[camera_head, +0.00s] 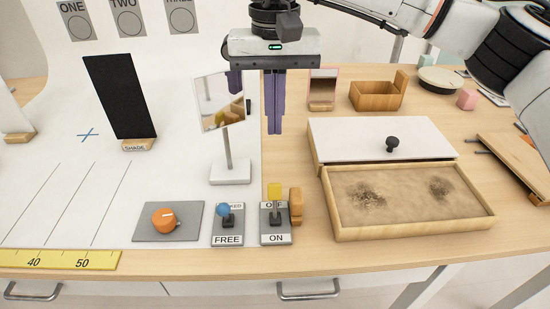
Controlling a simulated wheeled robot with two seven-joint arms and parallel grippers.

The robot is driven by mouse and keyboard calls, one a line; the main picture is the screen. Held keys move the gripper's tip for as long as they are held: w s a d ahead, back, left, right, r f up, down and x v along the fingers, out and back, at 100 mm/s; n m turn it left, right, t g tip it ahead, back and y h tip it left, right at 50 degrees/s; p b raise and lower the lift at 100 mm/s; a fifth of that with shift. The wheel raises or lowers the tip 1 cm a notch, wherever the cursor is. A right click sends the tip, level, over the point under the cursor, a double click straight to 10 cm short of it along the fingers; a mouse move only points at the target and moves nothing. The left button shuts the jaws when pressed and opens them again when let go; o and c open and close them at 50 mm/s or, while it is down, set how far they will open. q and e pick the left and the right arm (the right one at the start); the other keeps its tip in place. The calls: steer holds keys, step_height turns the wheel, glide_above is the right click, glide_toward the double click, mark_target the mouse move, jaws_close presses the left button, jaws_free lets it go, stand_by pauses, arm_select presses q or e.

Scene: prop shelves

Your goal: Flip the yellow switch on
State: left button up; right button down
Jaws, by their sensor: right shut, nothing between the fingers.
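The yellow switch (275,192) stands on a small grey plate (276,238) near the table's front edge. Its lever leans toward the far end, partly covering the "OFF" label; the "ON" label is at the near end. My right gripper (275,131) is shut and empty, its purple fingers pointing down. In the picture it is above and beyond the yellow switch, apart from it. My left gripper is not in view.
A blue-knobbed switch (223,212) and an orange dial (164,220) sit left of the yellow switch. A wooden block (296,206) is close on its right. A standing mirror (220,103) is behind left. A sand tray (405,202) lies to the right.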

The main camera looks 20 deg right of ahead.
mark_target(275, 203)
step_height(275, 203, down, 10)
steer(key=shift+s+r, duration=0.1)
steer(key=shift+s, duration=0.05)
steer(key=s, duration=0.1)
steer(key=s+a+r, duration=0.1)
steer(key=shift+s+r, duration=0.1)
steer(key=shift+s, duration=0.55)
